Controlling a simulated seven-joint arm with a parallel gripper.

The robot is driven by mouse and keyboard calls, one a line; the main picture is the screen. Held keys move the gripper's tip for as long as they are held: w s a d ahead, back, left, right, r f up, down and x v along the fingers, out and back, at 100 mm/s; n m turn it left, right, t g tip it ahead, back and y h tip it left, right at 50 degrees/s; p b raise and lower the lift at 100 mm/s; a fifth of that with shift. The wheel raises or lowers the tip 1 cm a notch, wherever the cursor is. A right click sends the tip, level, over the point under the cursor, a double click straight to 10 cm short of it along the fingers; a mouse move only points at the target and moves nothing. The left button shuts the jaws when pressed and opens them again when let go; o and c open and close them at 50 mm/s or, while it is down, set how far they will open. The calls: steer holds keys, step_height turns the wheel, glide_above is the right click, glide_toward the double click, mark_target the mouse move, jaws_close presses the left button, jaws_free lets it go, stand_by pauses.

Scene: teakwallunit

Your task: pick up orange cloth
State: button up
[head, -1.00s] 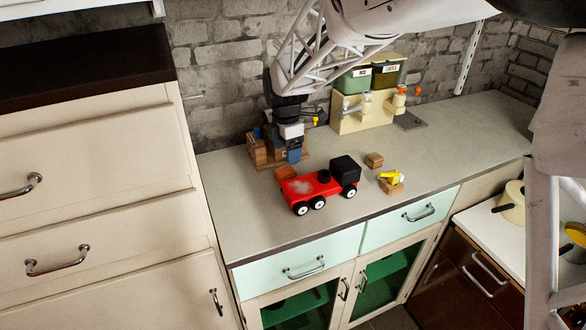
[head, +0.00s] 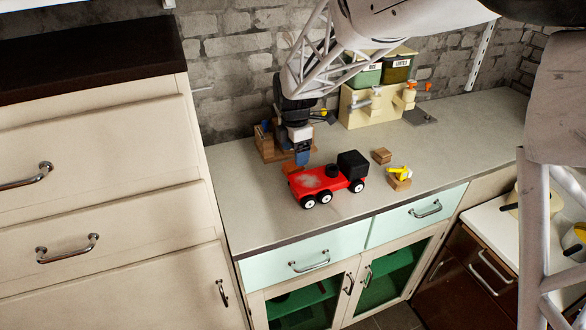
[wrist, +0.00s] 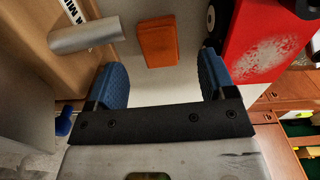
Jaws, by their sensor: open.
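The orange cloth (wrist: 157,41) is a small folded-looking rectangle lying on the grey counter. In the wrist view it is ahead of the gap between my fingertips, untouched. In the head view the cloth (head: 289,167) shows only in part, beside the left end of the red truck and partly hidden by my gripper. My gripper (wrist: 164,76) is open and empty, with its two blue fingers spread. In the head view my gripper (head: 302,157) points down close above the cloth.
The red toy truck (head: 322,184) stands right by the cloth; its red side (wrist: 272,40) is near my right finger. A wooden holder (head: 267,148) and a silver cylinder (wrist: 87,36) are on the left. Wooden blocks (head: 381,156) lie farther right. The front counter is clear.

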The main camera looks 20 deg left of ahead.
steer(key=shift+f, duration=2.5)
steer(key=c, duration=1)
steer(key=shift+r, duration=0.1)
steer(key=shift+r, duration=4.95)
steer(key=o, duration=0.4)
steer(key=c, duration=0.3)
